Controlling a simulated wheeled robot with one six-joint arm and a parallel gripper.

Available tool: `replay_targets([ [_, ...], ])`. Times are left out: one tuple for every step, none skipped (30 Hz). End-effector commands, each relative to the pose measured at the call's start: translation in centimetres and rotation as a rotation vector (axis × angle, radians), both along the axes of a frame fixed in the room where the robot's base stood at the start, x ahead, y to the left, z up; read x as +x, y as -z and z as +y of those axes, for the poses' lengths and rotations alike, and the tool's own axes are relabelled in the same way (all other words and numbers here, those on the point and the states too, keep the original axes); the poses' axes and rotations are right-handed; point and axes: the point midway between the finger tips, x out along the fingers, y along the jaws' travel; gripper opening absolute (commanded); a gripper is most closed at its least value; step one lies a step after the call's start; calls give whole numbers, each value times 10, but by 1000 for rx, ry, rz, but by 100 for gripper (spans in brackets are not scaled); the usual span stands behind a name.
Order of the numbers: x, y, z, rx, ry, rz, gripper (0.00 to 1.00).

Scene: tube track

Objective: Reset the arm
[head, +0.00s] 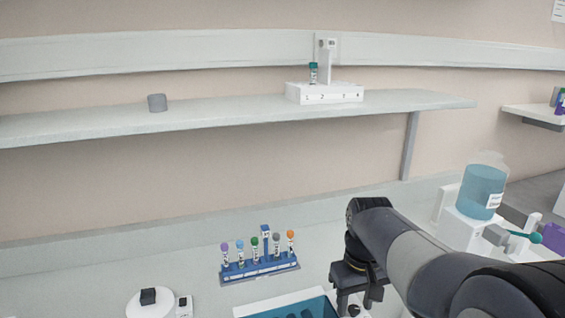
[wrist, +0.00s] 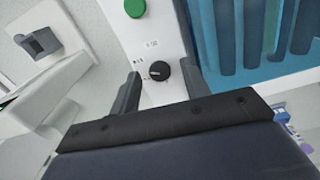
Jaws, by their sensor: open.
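My arm (head: 400,245) reaches in from the lower right in the head view, bent at the elbow. My gripper (head: 357,303) points down beside the blue-filled bath (head: 262,304). In the wrist view my gripper (wrist: 162,88) is open, with its two dark fingers spread and nothing held. A black knob (wrist: 159,70) on a white panel (wrist: 160,38) shows between the fingertips. A green button (wrist: 135,8) sits above the knob. I cannot tell how far the fingers are from the panel.
A blue rack (head: 262,272) of colour-capped tubes stands left of my gripper. A bottle of blue liquid (head: 481,192) stands at right.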

Motion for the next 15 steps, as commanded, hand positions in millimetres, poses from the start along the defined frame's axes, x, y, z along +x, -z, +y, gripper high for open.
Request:
replay_targets([
  [0, 2, 0, 0, -36, 0, 44],
  [0, 2, 0, 0, -61, 0, 44],
  [0, 2, 0, 0, -93, 0, 44],
  [0, 2, 0, 0, -117, -1, 44],
  [0, 2, 0, 0, -141, -1, 44],
  [0, 2, 0, 0, -174, -2, 44],
  [0, 2, 0, 0, -198, -2, 44],
  [0, 2, 0, 0, -222, -2, 44],
  [0, 2, 0, -1, -255, -1, 44],
  [0, 2, 0, -1, -279, -1, 44],
  [0, 2, 0, 0, -303, -2, 44],
  [0, 2, 0, 0, -336, -2, 44],
  [0, 2, 0, 0, -359, -2, 44],
  [0, 2, 0, -1, -384, -1, 44],
  [0, 2, 0, 0, -416, -1, 44],
])
